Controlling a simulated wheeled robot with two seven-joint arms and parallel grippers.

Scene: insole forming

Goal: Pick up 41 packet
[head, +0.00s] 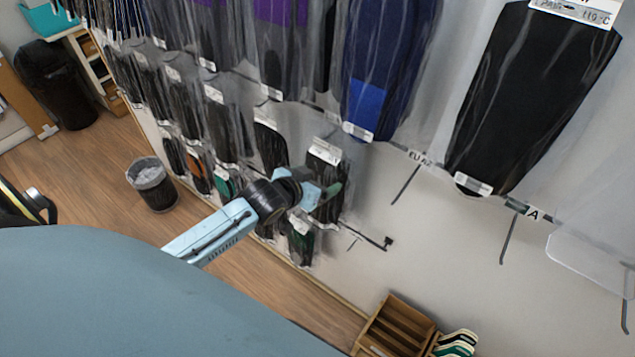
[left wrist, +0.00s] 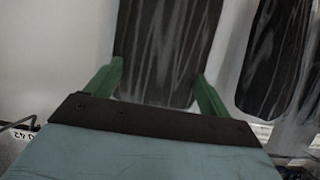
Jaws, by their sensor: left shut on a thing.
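My left gripper (head: 326,196) reaches to the wall rack from the left, beside a dark packet with a white top label (head: 325,151). In the left wrist view its two green fingers (left wrist: 157,88) stand on either side of a black packet in clear wrap (left wrist: 165,45). The gripper is shut on this packet by its side edges. The packet's top lies outside the wrist view, and its number cannot be read. My right gripper is not in view.
Several wrapped packets hang in rows on the wall, including a large black one (head: 535,95) and a blue one (head: 385,60). A bare hook (head: 368,235) sticks out right of the gripper. A wooden crate (head: 395,328) stands below, and a bin (head: 152,185) at left.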

